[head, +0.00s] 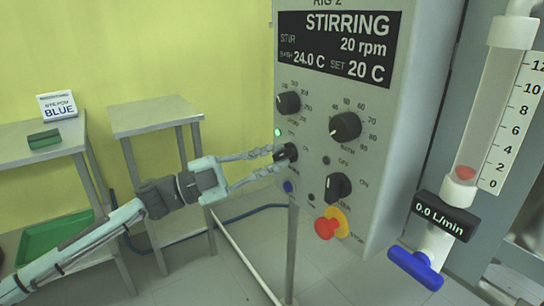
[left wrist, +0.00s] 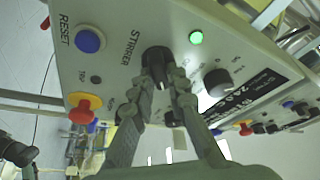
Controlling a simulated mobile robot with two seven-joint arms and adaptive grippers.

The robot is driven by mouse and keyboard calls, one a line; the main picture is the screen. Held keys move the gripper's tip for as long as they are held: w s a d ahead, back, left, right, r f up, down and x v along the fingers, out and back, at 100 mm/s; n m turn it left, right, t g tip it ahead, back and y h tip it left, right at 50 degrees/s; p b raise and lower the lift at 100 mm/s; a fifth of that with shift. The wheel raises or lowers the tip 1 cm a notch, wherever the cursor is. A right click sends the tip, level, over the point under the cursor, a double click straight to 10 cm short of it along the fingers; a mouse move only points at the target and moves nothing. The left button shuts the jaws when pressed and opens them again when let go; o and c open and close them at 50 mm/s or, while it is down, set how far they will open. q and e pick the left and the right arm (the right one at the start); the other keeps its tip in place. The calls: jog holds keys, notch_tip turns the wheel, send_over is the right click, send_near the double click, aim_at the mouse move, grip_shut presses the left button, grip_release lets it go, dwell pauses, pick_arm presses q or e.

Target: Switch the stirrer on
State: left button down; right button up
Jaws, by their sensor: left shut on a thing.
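The control box (head: 378,110) of the rig stands at centre right in the head view. Its display (head: 338,46) reads "STIRRING", 20 rpm. The black stirrer knob (head: 286,154) is low on the box's left side. My left gripper (head: 272,160) is shut on this knob, one finger on each side, as the left wrist view (left wrist: 163,85) also shows. A green lamp (left wrist: 196,37) beside the knob is lit. My right gripper is not in view.
Other dials (head: 345,126), a blue reset button (left wrist: 90,39) and a red stop button (head: 326,228) sit close around the knob. A flow meter tube (head: 492,100) stands at the right. Steel tables (head: 155,117) stand at the back left.

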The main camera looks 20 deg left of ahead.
pick_arm(q)
jog(key=shift+m+g, duration=0.4)
jog(key=shift+m, duration=0.5)
jog(key=c, duration=1.5)
grip_release()
jog(key=shift+a, duration=0.1)
jog(key=v, duration=1.2)
